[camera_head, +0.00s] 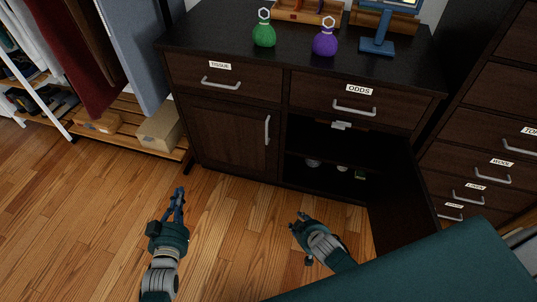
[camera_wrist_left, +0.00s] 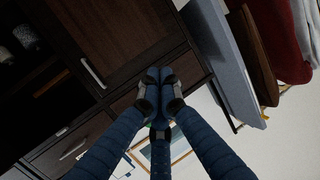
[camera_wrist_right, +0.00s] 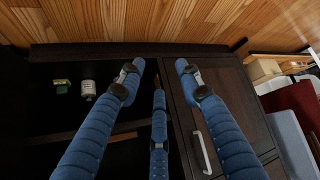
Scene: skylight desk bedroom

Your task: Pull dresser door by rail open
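The dark brown dresser (camera_head: 225,93) stands ahead of me. Its left door (camera_head: 222,136) is shut and carries an upright metal handle (camera_head: 267,130), which also shows in the right wrist view (camera_wrist_right: 202,153) and the left wrist view (camera_wrist_left: 92,73). Its right door (camera_head: 400,205) stands swung open, showing a dark shelved inside (camera_head: 310,150). My left gripper (camera_head: 179,192) is low in front of the left door, fingertips together and empty. My right gripper (camera_head: 299,236) is open and empty, low in front of the open compartment, left of the open door. Both are apart from the handle.
Green (camera_head: 264,35) and purple (camera_head: 326,43) flasks and a monitor (camera_head: 378,40) stand on top. Small items (camera_head: 342,168) sit inside. A clothes rack with a box (camera_head: 159,127) is at left, another drawer unit (camera_head: 478,140) at right. Wooden floor (camera_head: 110,205) is clear.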

